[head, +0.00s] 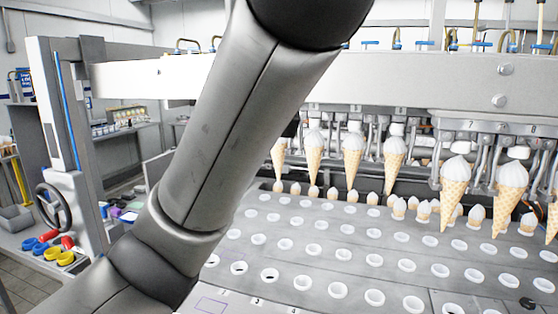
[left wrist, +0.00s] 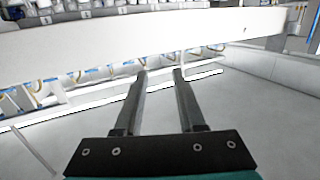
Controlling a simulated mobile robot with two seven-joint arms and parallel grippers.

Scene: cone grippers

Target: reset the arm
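My left arm crosses the head view from the lower left up to the top middle, and its gripper is outside that view. In the left wrist view my left gripper (left wrist: 162,73) has its two fingers apart with nothing between them. The fingers point toward a long white beam and a pale grey surface. My right gripper shows in neither view. Several ice cream cones (head: 353,158) with white tops hang in a row on the machine in the head view, behind and to the right of my arm.
A metal plate (head: 330,252) with rows of white-rimmed holes lies below the cones. A white beam (head: 450,85) spans the machine above them. At the left are a dark handwheel (head: 52,207), coloured parts (head: 58,254) and shelves. My arm hides part of the machine.

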